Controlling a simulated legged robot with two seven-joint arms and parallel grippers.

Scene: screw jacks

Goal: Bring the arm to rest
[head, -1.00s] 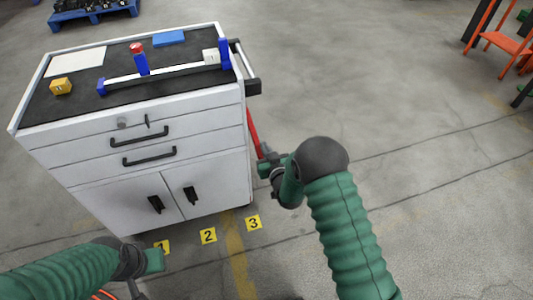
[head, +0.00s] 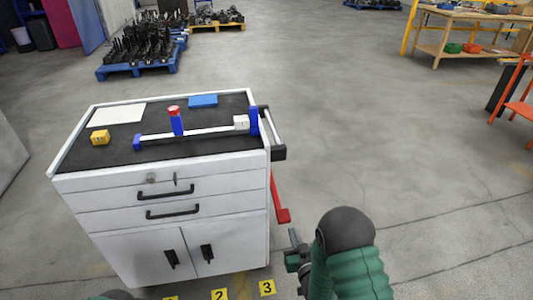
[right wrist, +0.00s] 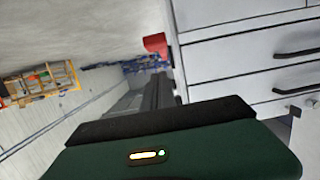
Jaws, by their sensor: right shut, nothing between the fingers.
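My right arm comes in from the bottom in the head view. Its gripper (head: 296,257) is beside the right side of the white tool cabinet (head: 170,205), below the red bar (head: 279,205) there. It is shut and empty, apart from the cabinet. In the right wrist view the cabinet front (right wrist: 250,65) is at the right, and the red bar's end (right wrist: 156,42) shows near the top middle. Only a dark piece of my left arm shows at the bottom left edge of the head view; the left gripper is out of view.
On the cabinet's black top lie a blue and white rail assembly (head: 200,132) with a red-topped post, a yellow cube (head: 100,137), a blue block (head: 203,101) and a white sheet (head: 118,113). Yellow floor markers (head: 267,287) lie in front. Floor to the right is clear.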

